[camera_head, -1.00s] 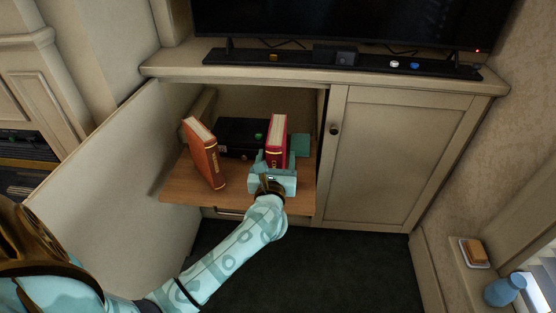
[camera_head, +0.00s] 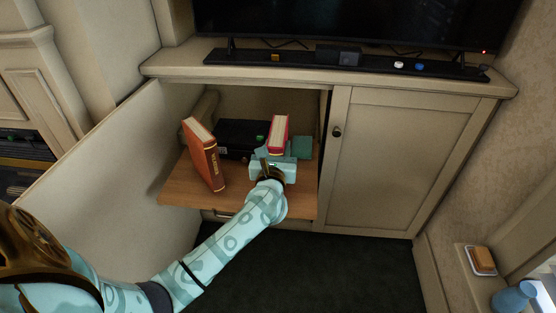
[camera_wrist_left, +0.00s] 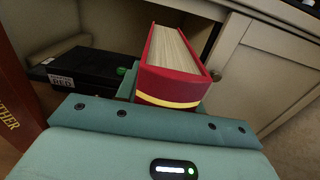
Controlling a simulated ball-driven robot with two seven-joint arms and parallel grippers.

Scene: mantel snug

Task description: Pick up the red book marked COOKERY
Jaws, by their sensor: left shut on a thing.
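The red book (camera_head: 278,133) stands upright on the wooden pull-out shelf (camera_head: 187,187) of the open cabinet, its pale page edges on top. My left gripper (camera_head: 274,158) is shut on the book from the front and covers its lower spine, so I cannot read its title or tell whether its base touches the shelf. In the left wrist view the red book (camera_wrist_left: 172,85) rises between the teal fingers, with a gold band low on its spine. My right gripper is not in view.
The open cabinet door (camera_head: 110,165) is at left; a closed door (camera_head: 395,160) is at right.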

